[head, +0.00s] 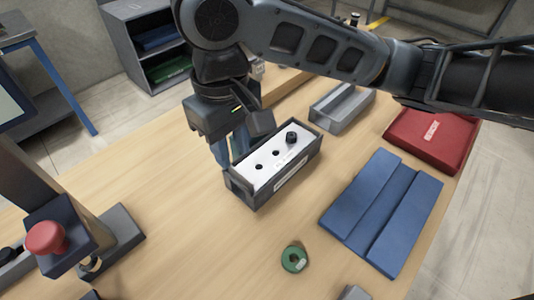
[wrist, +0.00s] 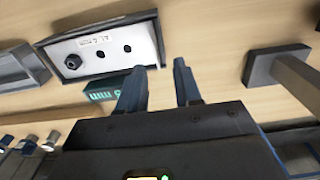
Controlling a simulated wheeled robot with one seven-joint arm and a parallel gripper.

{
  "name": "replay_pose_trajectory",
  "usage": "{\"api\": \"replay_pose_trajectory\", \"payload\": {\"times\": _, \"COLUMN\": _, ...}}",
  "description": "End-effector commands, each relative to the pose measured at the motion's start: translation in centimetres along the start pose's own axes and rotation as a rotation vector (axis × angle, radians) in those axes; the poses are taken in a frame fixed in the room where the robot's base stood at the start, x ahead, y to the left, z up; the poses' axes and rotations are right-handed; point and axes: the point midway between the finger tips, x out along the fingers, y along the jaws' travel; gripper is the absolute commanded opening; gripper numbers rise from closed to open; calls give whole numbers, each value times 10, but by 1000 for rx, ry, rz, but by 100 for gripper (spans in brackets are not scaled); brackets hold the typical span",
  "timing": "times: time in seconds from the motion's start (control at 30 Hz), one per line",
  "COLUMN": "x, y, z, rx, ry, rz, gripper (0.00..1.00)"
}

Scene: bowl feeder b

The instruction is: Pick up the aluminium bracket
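A pale plate (head: 268,166) with dark holes and a black hex nut or knob lies in a dark open-topped box (head: 238,190) on the table. It looks most like the aluminium bracket, but I cannot be sure. The plate also shows in the wrist view (wrist: 100,62), at upper left. My gripper (head: 230,155) points down just left of and behind the box in the head view. In the wrist view my gripper (wrist: 160,66) has its two fingers apart, with bare table between them. It is empty and beside the box, not around the plate.
A grey channel-shaped block (head: 342,108), a red case (head: 432,136) and a blue folded mat (head: 382,212) lie at right. A green ring (head: 294,259) lies in front. A red-button post (head: 46,238) stands at left. A dark green device (wrist: 100,94) sits near one finger.

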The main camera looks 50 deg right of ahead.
Motion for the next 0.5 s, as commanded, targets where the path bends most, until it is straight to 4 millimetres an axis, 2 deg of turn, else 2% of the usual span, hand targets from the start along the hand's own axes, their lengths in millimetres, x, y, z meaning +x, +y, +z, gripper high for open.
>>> {"api": "replay_pose_trajectory", "payload": {"times": 0.27, "x": 27, "y": 3, "z": 4, "rx": 1, "ry": -1, "rz": -3, "gripper": 34}}
{"api": "replay_pose_trajectory", "payload": {"times": 0.5, "x": 59, "y": 8, "z": 12, "rx": 0, "ry": -1, "rz": -4, "gripper": 34}}
